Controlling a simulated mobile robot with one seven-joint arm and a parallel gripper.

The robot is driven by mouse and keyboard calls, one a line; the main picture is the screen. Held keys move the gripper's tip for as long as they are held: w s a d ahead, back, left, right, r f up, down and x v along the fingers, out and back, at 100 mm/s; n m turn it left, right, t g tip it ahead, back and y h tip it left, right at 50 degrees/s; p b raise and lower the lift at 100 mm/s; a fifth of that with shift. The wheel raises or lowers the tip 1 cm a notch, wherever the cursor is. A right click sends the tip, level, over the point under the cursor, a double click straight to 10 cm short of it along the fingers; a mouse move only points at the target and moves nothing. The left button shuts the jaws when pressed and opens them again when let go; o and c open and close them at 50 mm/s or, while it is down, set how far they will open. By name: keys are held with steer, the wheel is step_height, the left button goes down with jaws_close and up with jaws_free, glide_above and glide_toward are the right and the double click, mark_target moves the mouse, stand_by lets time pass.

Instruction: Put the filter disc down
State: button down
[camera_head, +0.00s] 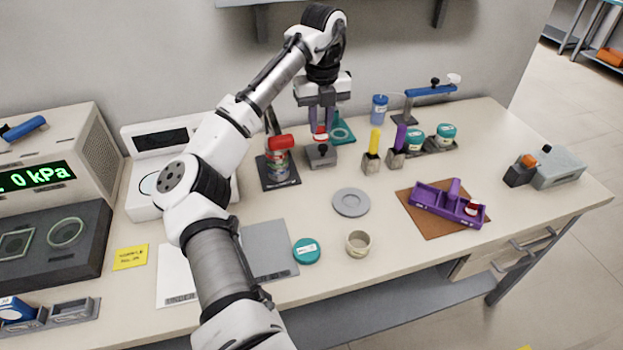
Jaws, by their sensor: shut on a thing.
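My gripper (321,131) is at the back middle of the table, pointing down, with its fingers shut on a small red-and-white thing (320,132). This thing is just above or touching a grey block (320,155); I cannot tell which. I cannot make out a filter disc in the jaws; the fingers and the small size hide the detail. A flat grey round dish (351,202) lies on the table in front of the block. A teal piece with a ring (342,130) stands just behind and right of my gripper.
Yellow (375,141) and purple (400,137) handles stand in blocks to the right. A jar with a red top (280,155) stands left. A purple tray (440,207) lies right on a brown mat. A teal lid (306,251) and an open cup (358,244) are near the front.

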steer(key=shift+s+f+p, duration=0.1)
steer(key=shift+f+p, duration=0.8)
steer(key=shift+f, duration=8.5)
steer(key=shift+f, duration=0.15)
steer(key=c, duration=1.3)
jaws_free()
steer(key=shift+o, duration=0.2)
